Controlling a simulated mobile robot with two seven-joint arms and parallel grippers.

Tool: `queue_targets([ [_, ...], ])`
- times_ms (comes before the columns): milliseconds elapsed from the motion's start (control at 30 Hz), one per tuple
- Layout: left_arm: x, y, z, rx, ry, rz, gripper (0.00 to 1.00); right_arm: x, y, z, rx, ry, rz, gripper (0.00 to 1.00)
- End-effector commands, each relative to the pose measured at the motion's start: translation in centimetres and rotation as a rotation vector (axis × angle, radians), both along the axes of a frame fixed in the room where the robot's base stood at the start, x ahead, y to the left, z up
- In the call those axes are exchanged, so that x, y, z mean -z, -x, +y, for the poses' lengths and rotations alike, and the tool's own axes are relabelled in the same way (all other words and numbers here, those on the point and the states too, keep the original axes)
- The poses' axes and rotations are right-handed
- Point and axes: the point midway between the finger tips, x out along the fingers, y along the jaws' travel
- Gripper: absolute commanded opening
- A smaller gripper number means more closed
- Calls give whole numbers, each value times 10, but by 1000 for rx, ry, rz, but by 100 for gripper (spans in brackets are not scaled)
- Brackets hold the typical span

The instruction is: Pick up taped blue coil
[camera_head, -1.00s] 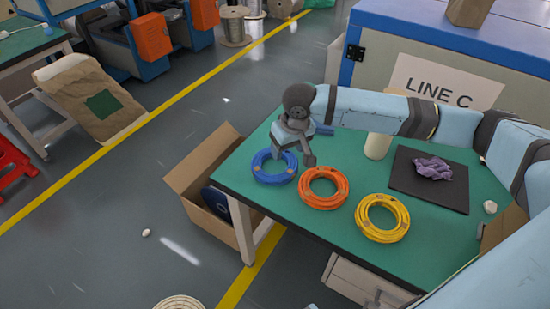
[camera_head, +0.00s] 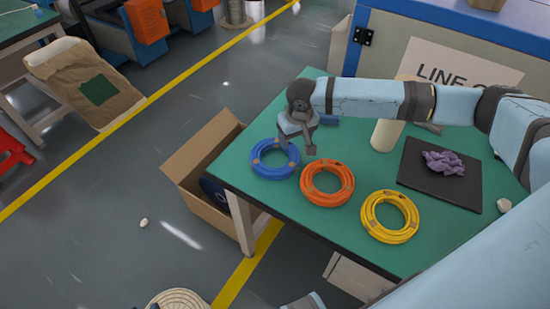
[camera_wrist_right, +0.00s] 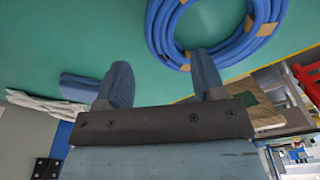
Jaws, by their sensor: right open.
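The blue coil (camera_head: 274,173) lies flat at the left corner of the green table, with brown tape bands around it. My right gripper (camera_head: 299,146) is at the coil's upper right side, pointing down, its fingers open. In the right wrist view the blue coil (camera_wrist_right: 160,38) is at the top, beyond the open fingers (camera_wrist_right: 162,75). The right-hand finger is close to the coil's edge; I cannot tell if it touches.
An orange coil (camera_head: 327,200) lies right beside the blue one, and a yellow coil (camera_head: 373,221) is further right. A pale cylinder (camera_head: 385,134) and a black mat (camera_head: 463,200) with a purple bundle (camera_head: 444,162) are behind. A cardboard box (camera_head: 212,143) stands left of the table.

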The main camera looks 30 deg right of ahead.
Motion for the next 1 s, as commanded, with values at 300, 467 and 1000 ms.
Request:
queue_targets([
  [300, 1, -2, -3, 0, 6, -14, 43, 44, -2, 2, 0, 2, 1, 63],
  [467, 0, -2, -4, 1, 6, -16, 43, 51, -3, 2, -1, 1, 0, 63],
  [1000, 3, -1, -2, 5, -2, -11, 43, 51, -3, 2, 0, 0, 0, 6],
])
